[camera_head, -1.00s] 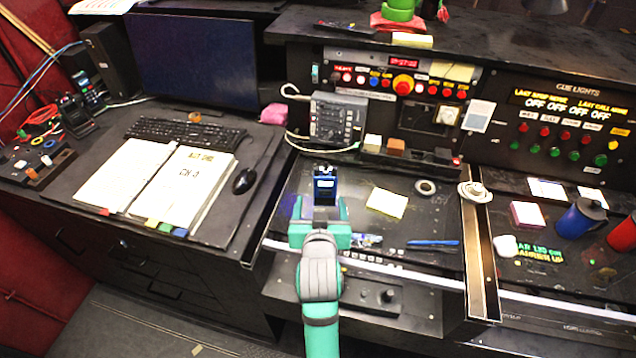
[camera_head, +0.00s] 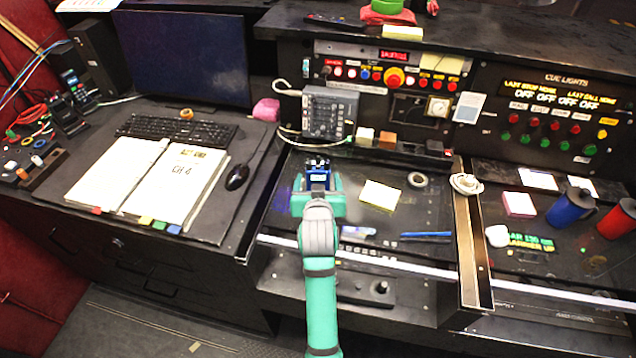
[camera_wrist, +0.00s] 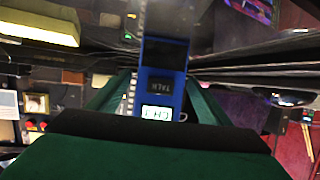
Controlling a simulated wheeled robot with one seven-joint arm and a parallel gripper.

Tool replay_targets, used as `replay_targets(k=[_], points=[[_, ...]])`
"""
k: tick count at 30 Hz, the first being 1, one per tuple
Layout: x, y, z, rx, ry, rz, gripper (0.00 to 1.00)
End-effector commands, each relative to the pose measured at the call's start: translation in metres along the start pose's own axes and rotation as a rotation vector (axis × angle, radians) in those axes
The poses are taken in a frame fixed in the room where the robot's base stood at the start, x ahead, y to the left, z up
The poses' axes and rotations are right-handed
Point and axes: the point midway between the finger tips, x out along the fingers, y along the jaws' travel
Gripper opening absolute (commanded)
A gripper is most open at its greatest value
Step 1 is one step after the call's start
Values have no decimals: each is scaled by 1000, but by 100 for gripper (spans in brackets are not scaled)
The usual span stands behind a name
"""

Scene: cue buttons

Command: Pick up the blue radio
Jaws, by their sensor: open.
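The blue radio (camera_head: 318,172) stands on the dark desk panel in the middle of the head view, its lower part hidden by my gripper. In the wrist view the blue radio (camera_wrist: 161,88) shows a TALK key and a small lit display. My gripper (camera_head: 318,196) is teal and reaches the radio from the front. In the wrist view, the green fingers of my gripper (camera_wrist: 158,100) lie on either side of the radio, open. I cannot tell whether either finger touches it.
A sticky-note pad (camera_head: 380,195) and a tape roll (camera_head: 417,180) lie right of the radio. A blue pen (camera_head: 426,235) lies in front of them. A control box (camera_head: 329,114) stands behind. A wooden divider (camera_head: 471,240) runs along the right. An open binder (camera_head: 172,180) lies left.

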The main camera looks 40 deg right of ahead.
Motion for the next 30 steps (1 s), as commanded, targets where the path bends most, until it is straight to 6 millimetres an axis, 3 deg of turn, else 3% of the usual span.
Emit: replay_targets(k=[2,8,9,20,30], points=[[0,0,0,0,0,0,72],[0,0,0,0,0,0,26],[0,0,0,0,0,0,23],[-2,0,-4,0,2,-1,23],[-16,0,-34,1,5,-1,23]])
